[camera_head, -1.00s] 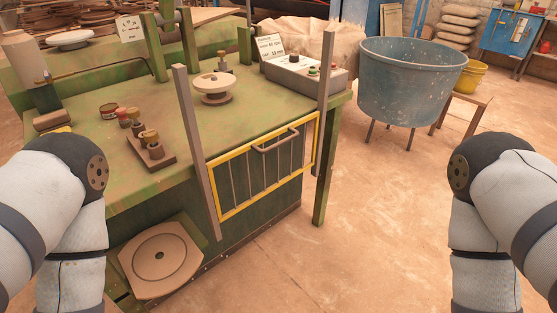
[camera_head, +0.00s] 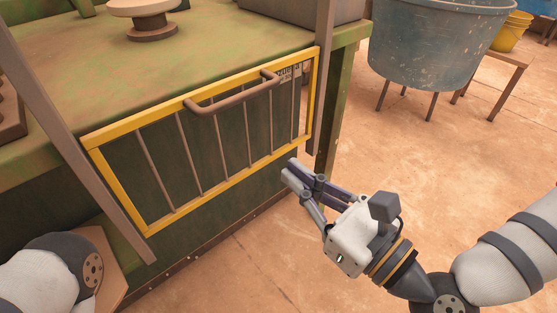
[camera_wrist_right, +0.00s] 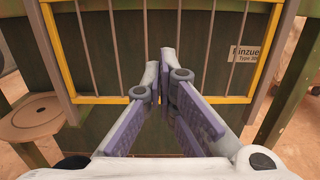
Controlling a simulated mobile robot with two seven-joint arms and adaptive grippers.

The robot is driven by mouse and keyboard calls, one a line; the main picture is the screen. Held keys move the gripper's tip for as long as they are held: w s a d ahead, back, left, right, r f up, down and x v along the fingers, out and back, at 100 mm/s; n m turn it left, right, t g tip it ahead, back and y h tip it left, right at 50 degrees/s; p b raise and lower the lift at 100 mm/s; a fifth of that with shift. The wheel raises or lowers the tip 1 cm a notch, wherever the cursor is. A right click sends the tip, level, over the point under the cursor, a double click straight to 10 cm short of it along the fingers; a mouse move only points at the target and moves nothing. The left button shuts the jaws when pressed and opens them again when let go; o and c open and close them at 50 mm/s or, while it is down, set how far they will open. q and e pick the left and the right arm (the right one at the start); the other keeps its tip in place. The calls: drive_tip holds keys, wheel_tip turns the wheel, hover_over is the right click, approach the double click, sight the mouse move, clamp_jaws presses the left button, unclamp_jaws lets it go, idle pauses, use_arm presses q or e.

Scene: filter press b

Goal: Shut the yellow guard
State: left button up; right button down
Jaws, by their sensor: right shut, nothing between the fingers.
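The yellow guard (camera_head: 146,229) is a yellow frame with grey bars and a brown handle (camera_head: 230,96) along its top. It hangs low on the front of the green press bench, between two grey upright posts. My right gripper (camera_head: 289,170) is shut and empty, in front of the guard's lower right corner and apart from the handle. In the right wrist view the shut fingertips (camera_wrist_right: 160,64) lie over the lower part of the guard (camera_wrist_right: 236,99); whether they touch it I cannot tell. My left gripper is out of view; only part of my left arm shows.
The left post (camera_head: 70,130) and right post (camera_head: 323,80) flank the guard. A pale round press plate (camera_head: 143,8) stands on the bench. A blue tub (camera_head: 430,45) and a stool with yellow buckets (camera_head: 510,32) stand at right. The floor between is clear.

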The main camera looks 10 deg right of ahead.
use_arm(q)
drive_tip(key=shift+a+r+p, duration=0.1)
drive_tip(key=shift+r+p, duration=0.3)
drive_tip(key=shift+p, duration=0.1)
use_arm(e)
drive_tip(key=w+a+r, duration=0.4)
drive_tip(key=w+a, duration=0.2)
drive_tip(key=w, duration=0.1)
drive_tip(key=shift+w+r, duration=0.2)
use_arm(q)
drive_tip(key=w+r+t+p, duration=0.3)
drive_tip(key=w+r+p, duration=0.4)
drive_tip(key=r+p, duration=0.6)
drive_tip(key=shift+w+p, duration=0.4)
drive_tip(key=shift+p, duration=0.4)
use_arm(e)
wheel_tip(320, 180, up, 25)
drive_tip(key=shift+r, duration=0.2)
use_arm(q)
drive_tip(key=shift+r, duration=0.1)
use_arm(e)
drive_tip(key=shift+w+f, duration=0.1)
